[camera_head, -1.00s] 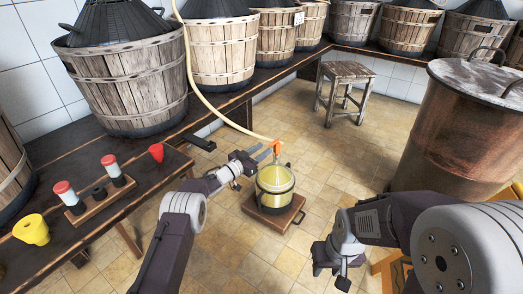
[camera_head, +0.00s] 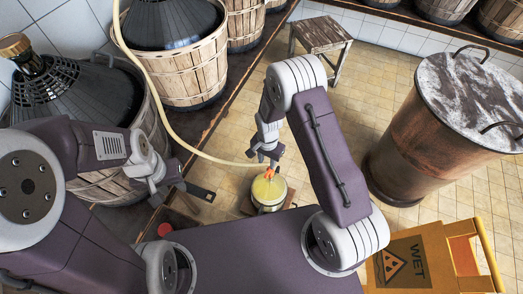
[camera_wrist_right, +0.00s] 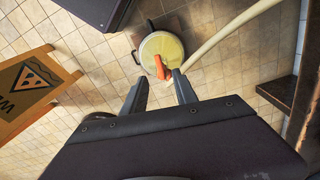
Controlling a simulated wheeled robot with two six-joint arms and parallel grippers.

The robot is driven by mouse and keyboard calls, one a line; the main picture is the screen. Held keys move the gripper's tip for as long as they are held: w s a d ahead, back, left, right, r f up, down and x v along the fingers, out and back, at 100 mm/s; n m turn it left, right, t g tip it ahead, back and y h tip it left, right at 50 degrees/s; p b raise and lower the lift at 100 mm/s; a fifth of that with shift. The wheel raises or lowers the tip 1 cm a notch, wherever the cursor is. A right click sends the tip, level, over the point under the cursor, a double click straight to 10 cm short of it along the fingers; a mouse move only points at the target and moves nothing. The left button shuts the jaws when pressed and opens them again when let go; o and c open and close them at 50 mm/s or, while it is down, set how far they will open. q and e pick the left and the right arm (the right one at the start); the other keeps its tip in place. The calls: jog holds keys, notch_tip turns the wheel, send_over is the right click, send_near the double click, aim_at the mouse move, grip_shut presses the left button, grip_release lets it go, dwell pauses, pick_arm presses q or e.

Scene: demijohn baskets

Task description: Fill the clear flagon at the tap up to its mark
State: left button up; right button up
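The clear flagon (camera_head: 268,193), with yellowish contents, stands on a small wooden base on the tiled floor. Its fill level against a mark cannot be made out. A pale hose (camera_head: 190,149) ends at an orange tap piece (camera_head: 269,172) over the flagon's top. My right gripper (camera_head: 266,154) is just above the orange piece. In the right wrist view its fingers (camera_wrist_right: 160,92) are open and apart, with the orange piece (camera_wrist_right: 160,67) and flagon (camera_wrist_right: 150,48) beyond them. My left gripper (camera_head: 168,191) is at the left by the bench edge, apparently open and empty.
Slatted baskets with dark demijohns (camera_head: 175,20) line the left and back. A red funnel (camera_head: 165,229) is at lower left. A stool (camera_head: 320,35), a rusty drum (camera_head: 440,125) and a yellow wet-floor sign (camera_head: 410,260) stand around. Floor between flagon and drum is clear.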

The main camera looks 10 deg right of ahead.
aim_at(267, 175)
notch_tip(267, 175, down, 9)
jog(key=b, duration=0.3)
jog(key=shift+s+f, duration=0.1)
jog(key=shift+s, duration=0.05)
grip_shut()
